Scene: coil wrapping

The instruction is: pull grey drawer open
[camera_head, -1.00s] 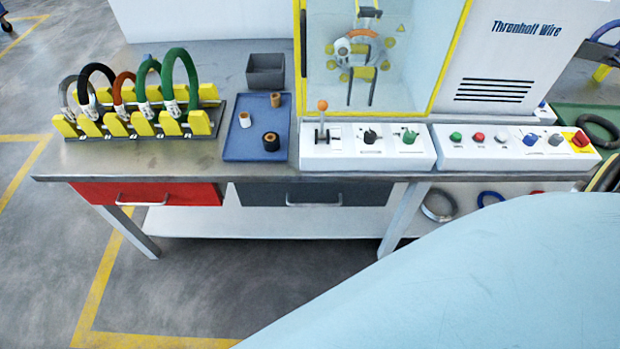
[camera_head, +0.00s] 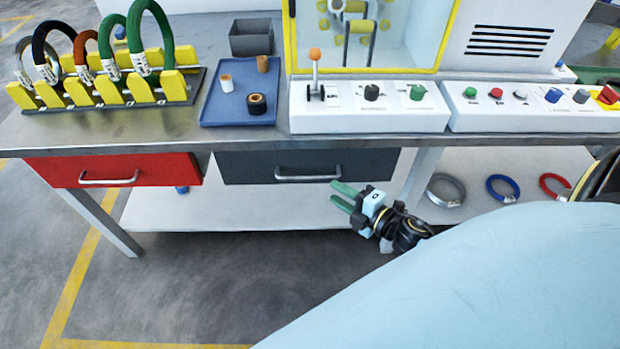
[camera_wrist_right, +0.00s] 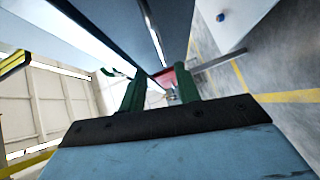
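The grey drawer (camera_head: 240,168) sits under the workbench top, right of the red drawer (camera_head: 150,168), and its front looks shut. Its silver bar handle (camera_head: 308,178) runs along the front. My right gripper (camera_head: 338,195) is below and just right of the handle, pointing left, with its two green fingers apart and nothing between them. In the right wrist view, the open fingers (camera_wrist_right: 160,90) show with the silver handle (camera_wrist_right: 153,35) beyond them on the dark drawer front. Contact with the handle is not visible. My left gripper is not in view.
The steel bench top (camera_head: 120,130) overhangs the drawers. Above are a blue tray (camera_head: 225,108), a coil rack (camera_head: 110,92) and a control panel (camera_head: 370,115). A white lower shelf (camera_head: 250,215) lies beneath, with coil rings (camera_head: 502,187) at right. The floor in front is clear.

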